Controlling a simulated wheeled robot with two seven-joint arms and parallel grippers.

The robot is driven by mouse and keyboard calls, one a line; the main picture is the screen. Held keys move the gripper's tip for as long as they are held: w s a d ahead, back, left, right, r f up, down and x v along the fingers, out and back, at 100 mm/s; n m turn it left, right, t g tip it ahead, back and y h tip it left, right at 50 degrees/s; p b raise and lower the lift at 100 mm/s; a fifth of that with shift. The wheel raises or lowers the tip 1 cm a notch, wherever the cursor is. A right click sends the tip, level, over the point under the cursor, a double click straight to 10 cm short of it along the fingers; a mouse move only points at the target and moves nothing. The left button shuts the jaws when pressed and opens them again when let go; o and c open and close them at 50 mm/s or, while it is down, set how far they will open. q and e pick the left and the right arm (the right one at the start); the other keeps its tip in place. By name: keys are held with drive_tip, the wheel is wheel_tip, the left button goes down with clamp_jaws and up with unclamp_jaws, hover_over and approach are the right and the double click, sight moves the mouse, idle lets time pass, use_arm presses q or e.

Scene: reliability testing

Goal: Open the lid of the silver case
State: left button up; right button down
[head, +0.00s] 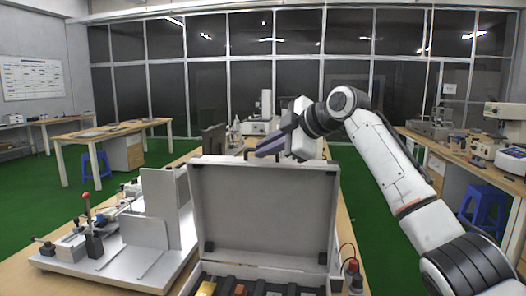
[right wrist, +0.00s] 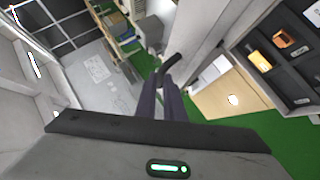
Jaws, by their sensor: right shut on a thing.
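The silver case (head: 265,265) stands on the table in front of me, with its lid (head: 262,212) raised about upright and its inner face toward me. My right gripper (head: 268,148) is at the lid's top edge, its dark fingers close together. In the right wrist view the fingers (right wrist: 160,102) meet at a black curved handle (right wrist: 172,68) on the lid's edge and are shut on it. The case's inside shows compartments with a yellow block (head: 206,288) and an orange block (head: 239,290). My left gripper is not in view.
A metal fixture (head: 140,240) with levers stands left of the case. A device with a red knob (head: 351,265) stands close at its right. More instruments (head: 262,125) stand behind the lid. Side tables and blue stools (head: 483,208) are farther off.

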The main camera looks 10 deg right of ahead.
drive_tip(key=shift+s+a+r, duration=0.1)
drive_tip(key=shift+a, duration=0.05)
drive_tip(key=c, duration=1.9)
unclamp_jaws()
drive_tip(key=shift+o, duration=0.2)
drive_tip(key=shift+s+d, duration=0.1)
drive_tip(key=shift+d, duration=0.1)
drive_tip(key=b+v, duration=0.2)
drive_tip(key=v, duration=0.8)
drive_tip(key=shift+a+r, duration=0.1)
